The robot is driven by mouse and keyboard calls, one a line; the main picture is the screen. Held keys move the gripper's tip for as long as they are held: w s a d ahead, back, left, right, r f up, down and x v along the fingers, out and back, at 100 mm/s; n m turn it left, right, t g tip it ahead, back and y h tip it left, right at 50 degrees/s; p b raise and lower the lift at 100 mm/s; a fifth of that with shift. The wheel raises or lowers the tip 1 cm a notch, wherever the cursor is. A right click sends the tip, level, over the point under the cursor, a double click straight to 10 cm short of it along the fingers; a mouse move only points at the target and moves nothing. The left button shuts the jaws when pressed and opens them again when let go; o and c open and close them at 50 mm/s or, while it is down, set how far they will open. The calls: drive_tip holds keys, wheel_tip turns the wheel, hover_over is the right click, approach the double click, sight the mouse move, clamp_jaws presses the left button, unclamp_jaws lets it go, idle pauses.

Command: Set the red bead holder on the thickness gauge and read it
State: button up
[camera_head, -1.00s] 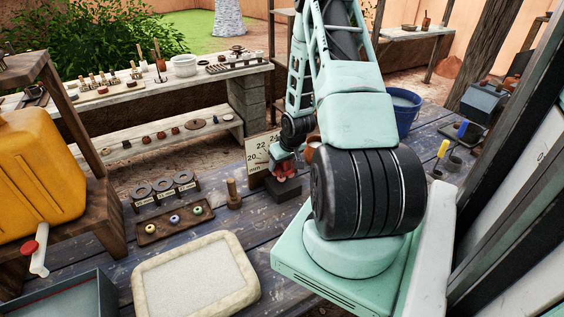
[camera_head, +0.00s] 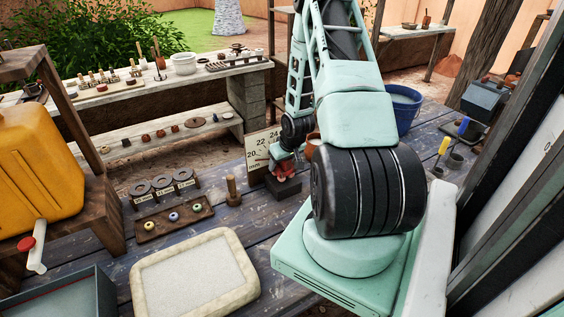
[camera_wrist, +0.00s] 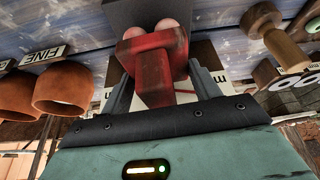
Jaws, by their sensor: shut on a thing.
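My gripper (camera_wrist: 160,92) is shut on the red bead holder (camera_wrist: 150,65), with a finger on each side of it. Two pinkish round beads show at the holder's far end in the wrist view. In the head view the red holder (camera_head: 284,169) is small and partly hidden under my gripper. It is at the dark base block (camera_head: 284,188) of the thickness gauge, and I cannot tell whether it touches it. The gauge's pale dial plate (camera_head: 262,146) stands behind, marked 20, 22, 24 and mm. Its reading is not legible. The dark block also shows in the wrist view (camera_wrist: 128,12).
A wooden peg (camera_head: 233,191) stands left of the gauge. Labelled rings on a rack (camera_head: 163,190) and a brown bead tray (camera_head: 150,232) lie farther left. A pale-rimmed tray (camera_head: 140,278) is in front. A clay pot (camera_wrist: 62,88) near a FINE label is close left in the wrist view.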

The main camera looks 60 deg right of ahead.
drive_tip(key=shift+f+b, duration=0.5)
drive_tip(key=shift+f, duration=0.2)
idle(1.6)
drive_tip(key=shift+r+p, duration=2.75)
drive_tip(key=shift+r, duration=0.8)
